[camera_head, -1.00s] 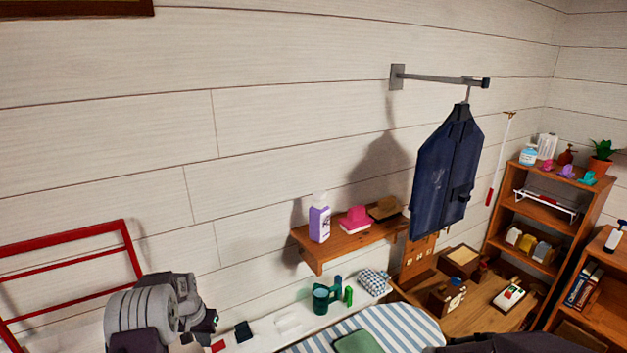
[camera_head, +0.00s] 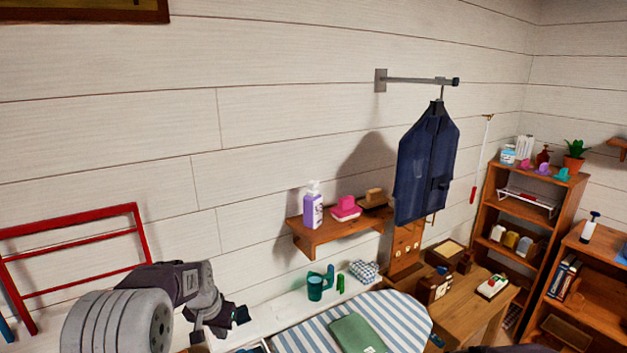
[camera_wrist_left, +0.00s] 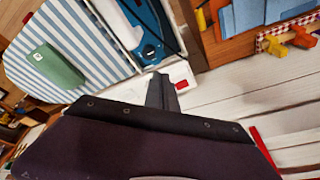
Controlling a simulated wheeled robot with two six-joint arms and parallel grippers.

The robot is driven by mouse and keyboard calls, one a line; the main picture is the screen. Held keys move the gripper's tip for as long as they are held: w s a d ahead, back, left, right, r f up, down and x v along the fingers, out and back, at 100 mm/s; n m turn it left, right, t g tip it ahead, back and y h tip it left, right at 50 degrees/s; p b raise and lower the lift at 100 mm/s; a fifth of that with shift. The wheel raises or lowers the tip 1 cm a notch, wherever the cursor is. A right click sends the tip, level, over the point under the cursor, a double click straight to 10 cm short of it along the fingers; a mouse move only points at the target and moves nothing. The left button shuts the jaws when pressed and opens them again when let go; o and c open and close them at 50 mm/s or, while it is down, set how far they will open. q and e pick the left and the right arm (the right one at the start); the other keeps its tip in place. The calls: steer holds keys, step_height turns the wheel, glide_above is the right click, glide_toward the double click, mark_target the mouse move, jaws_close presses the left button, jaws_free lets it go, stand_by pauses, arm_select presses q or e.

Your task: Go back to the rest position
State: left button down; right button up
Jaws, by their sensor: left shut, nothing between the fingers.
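My left gripper (camera_head: 238,316) is in the lower left of the head view, beside the white ledge, with its arm coming in from the left. In the left wrist view its fingers (camera_wrist_left: 160,92) are together, with nothing held between them. My right gripper is not in view; only a dark strip, possibly my right arm, shows at the bottom right edge of the head view.
A striped ironing board (camera_head: 405,318) with a folded green cloth (camera_head: 357,335) stands right of the gripper. A green mug (camera_head: 315,288) is on the ledge. A red rack (camera_head: 80,290) leans at the left. A navy garment (camera_head: 425,165) hangs above.

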arm_select(q)
steer(key=s+d+f, duration=0.1)
steer(key=s+d, duration=0.1)
steer(key=s, duration=0.6)
steer(key=s+d+f+n+g+b, duration=0.1)
steer(key=s+d+f, duration=0.1)
steer(key=s, duration=0.6)
steer(key=s+d+f+n+g+b, duration=0.1)
steer(key=s+d+f, duration=0.1)
steer(key=s, duration=0.6)
steer(key=shift+s+f, duration=0.25)
